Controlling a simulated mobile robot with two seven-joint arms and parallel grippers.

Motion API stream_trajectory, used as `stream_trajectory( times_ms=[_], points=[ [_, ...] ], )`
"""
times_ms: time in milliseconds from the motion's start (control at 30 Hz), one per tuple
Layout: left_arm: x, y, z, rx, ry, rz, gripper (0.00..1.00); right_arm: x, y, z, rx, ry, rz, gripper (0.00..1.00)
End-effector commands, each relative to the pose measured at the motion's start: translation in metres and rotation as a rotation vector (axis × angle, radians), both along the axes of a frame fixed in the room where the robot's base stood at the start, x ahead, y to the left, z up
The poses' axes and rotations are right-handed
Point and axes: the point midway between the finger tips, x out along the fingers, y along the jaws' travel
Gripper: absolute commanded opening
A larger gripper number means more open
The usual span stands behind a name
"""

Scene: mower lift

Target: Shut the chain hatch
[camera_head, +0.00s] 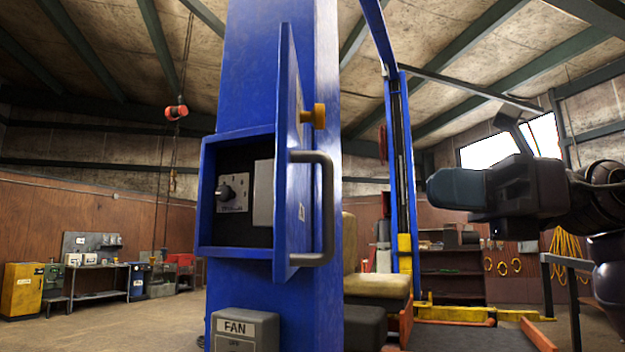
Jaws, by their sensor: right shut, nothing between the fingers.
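The chain hatch is a blue door (290,215) on a box fixed to the blue lift post. It stands open, swung out toward me and seen nearly edge-on. The open box (206,205) shows a panel with a black rotary knob (225,192) inside. My right gripper (436,188) is to the right of the handle, well apart from it in the picture. It points left, shut and empty. My left gripper is not in view.
A grey FAN box (245,328) sits low on the post (270,70). A padded seat (378,286) is behind the post to the right. A second blue post (399,180) stands farther back. Floor to the left is clear as far as the workbench (100,268).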

Motion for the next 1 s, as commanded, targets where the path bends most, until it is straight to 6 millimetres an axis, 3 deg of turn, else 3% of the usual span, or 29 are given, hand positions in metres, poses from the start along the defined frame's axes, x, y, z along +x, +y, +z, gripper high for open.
stream_trajectory(
  times_ms=[200, 367, 1000],
  points=[
    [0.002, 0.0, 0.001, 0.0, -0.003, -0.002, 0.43, -0.005, 0.002, 0.01, -0.077, -0.069, -0.027, 0.0],
    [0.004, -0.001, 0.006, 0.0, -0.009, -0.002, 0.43, -0.007, 0.016, 0.01, -0.079, -0.069, -0.025, 0.0],
    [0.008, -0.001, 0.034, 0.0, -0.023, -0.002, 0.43, -0.011, 0.122, 0.011, -0.076, -0.068, -0.023, 0.0]
  ],
)
